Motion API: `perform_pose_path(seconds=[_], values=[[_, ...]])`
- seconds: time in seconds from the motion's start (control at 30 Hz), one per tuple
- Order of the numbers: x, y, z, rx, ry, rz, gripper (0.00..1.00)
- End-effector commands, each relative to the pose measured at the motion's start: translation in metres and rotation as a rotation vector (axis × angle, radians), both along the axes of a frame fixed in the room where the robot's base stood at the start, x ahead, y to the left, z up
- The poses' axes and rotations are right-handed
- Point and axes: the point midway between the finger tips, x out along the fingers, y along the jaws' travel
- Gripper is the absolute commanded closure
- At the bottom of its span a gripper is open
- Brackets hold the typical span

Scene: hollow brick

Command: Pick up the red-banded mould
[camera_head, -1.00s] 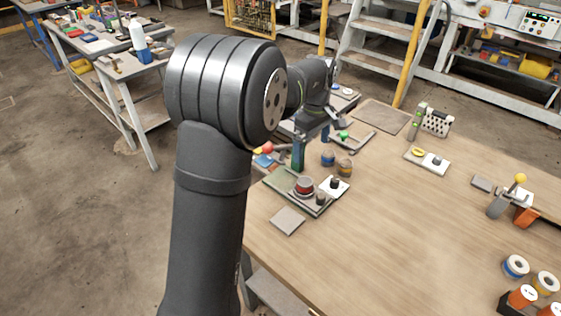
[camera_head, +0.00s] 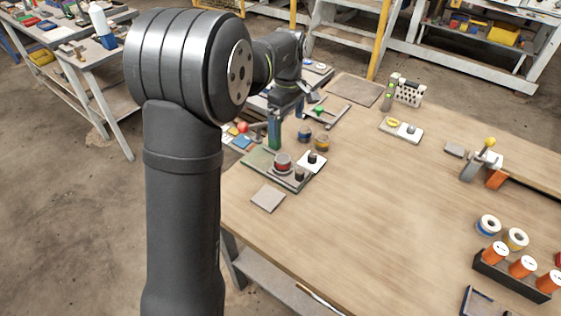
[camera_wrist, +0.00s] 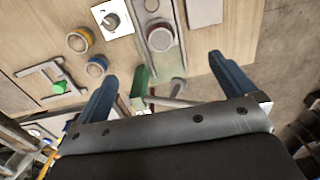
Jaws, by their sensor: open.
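The red-banded mould (camera_head: 282,163) is a short round piece with a dark red side and grey top. It sits on a grey and green fixture near the left table edge. In the wrist view the mould (camera_wrist: 160,37) is above the jaws, between their directions. My gripper (camera_wrist: 162,68) is open, its two blue fingers apart and nothing held. In the head view it is beyond the mould, partly hidden by my arm. A blue-banded mould (camera_head: 305,136) and a yellow-banded mould (camera_head: 322,144) stand behind and right of it.
A green upright block (camera_head: 275,131) stands close behind the fixture; in the wrist view it (camera_wrist: 141,88) shows between the fingers. A white plate with a dark knob (camera_head: 312,160) is right of the mould. A grey square plate (camera_head: 268,199) lies in front. The table middle is clear.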

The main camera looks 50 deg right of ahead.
Motion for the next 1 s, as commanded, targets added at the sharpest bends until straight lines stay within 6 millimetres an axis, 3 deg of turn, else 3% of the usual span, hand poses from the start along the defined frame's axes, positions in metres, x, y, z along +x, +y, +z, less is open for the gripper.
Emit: perform_pose_path(seconds=[0.47,0.6,0.63,1.0], values=[[0.0,0.0,0.0,0.0,0.0,0.0,0.0],[0.0,0.0,0.0,0.0,0.0,0.0,0.28],[0.0,0.0,0.0,0.0,0.0,0.0,0.3],[-0.0012,0.0042,0.001,-0.022,-0.011,-0.062,0.3]])
